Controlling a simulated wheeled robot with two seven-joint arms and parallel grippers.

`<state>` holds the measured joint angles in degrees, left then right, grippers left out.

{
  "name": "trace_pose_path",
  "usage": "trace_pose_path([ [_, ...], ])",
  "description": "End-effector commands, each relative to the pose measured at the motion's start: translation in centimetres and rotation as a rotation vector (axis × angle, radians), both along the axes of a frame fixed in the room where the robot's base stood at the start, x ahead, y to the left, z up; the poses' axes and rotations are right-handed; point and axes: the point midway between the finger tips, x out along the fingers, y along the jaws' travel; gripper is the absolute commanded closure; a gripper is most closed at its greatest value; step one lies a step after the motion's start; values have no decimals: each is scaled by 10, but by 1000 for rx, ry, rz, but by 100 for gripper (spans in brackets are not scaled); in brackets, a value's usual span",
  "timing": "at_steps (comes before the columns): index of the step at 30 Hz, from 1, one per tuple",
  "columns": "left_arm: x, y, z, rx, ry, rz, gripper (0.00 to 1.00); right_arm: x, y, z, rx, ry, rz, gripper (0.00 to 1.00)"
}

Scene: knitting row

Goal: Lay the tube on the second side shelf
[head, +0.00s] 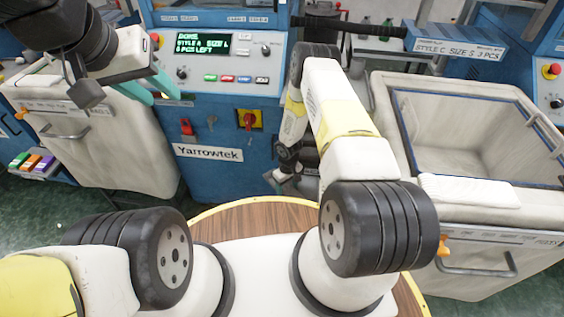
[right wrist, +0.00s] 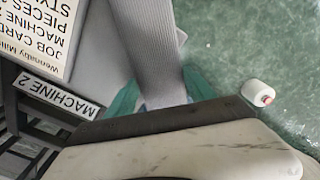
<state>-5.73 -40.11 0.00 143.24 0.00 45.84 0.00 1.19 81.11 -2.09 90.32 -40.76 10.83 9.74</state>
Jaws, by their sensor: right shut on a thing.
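The tube is a pale grey ribbed knit piece (right wrist: 150,45) in the right wrist view. My right gripper (right wrist: 160,90) is shut on it, with a teal finger on each side. The tube runs up out of the top of that view, so its far end is hidden. In the head view my right arm reaches forward and hides most of its gripper. My left gripper (head: 150,90) is open and empty at the upper left, over a pale bin. A dark rack (right wrist: 40,125) with a "MACHINE 2" label shows at the left of the right wrist view; I cannot tell which shelf is the second.
A blue machine (head: 225,130) with a lit display stands ahead. Pale bins stand left (head: 100,145) and right (head: 450,150); a folded white piece (head: 468,190) lies on the right one's rim. A job card (right wrist: 45,35) is beside the tube. A white spool (right wrist: 258,93) is over green floor.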

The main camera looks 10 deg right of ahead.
Motion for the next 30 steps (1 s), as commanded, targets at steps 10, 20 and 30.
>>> trace_pose_path([
  [10, 0, 0, 0, 0, 0, 0, 64, 0, 0, -1, 0, 0, 0, 16],
  [20, 0, 0, 0, 0, 0, 0, 64, 1, 0, 21, 0, -1, 0, 16],
  [30, 0, 0, 0, 0, 0, 0, 64, 0, 0, 93, 0, -1, 0, 16],
])
